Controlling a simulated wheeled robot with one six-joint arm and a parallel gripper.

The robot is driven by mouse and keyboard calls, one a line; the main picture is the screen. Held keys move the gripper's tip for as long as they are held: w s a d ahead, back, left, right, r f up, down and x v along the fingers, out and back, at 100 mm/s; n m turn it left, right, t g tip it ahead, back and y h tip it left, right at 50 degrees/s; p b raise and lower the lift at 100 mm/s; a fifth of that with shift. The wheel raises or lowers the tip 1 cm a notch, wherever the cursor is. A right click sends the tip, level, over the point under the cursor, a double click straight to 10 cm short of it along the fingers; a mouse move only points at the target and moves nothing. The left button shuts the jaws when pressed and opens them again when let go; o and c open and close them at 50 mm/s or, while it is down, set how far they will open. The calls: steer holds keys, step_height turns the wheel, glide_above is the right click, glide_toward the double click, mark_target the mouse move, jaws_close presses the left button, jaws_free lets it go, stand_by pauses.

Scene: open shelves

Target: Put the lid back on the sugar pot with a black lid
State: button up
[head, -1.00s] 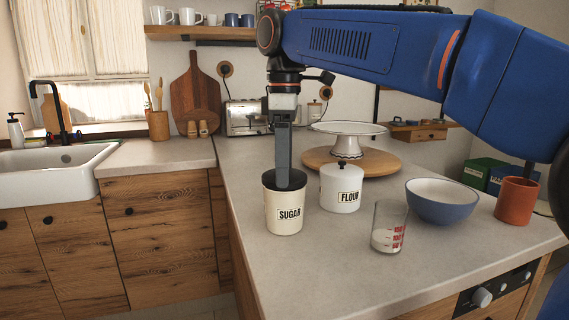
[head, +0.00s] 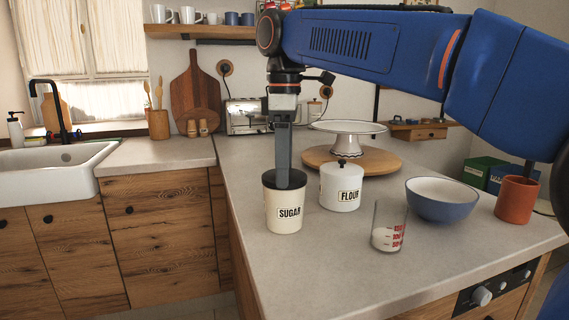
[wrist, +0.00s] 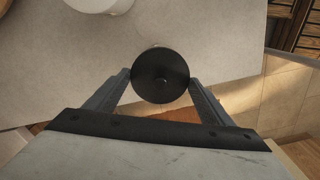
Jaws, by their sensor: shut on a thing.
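The sugar pot (head: 284,213) is cream, labelled SUGAR, and stands upright on the counter near its left edge. Its black lid (head: 270,181) sits level at the pot's mouth; whether it is fully seated cannot be told.
A white flour pot (head: 341,188) stands close on the right. A measuring glass (head: 388,228), a blue bowl (head: 440,203) and a terracotta cup (head: 516,201) stand further right. A cake stand (head: 347,143) on a wooden board (head: 385,164) is behind. The front counter is clear.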

stand_by(0.3)
steer(key=o, duration=1.1)
steer(key=shift+o, duration=0.5)
steer(key=shift+r, duration=0.1)
steer(key=shift+r, duration=3.35)
jaws_close()
steer(key=shift+f, duration=2.2)
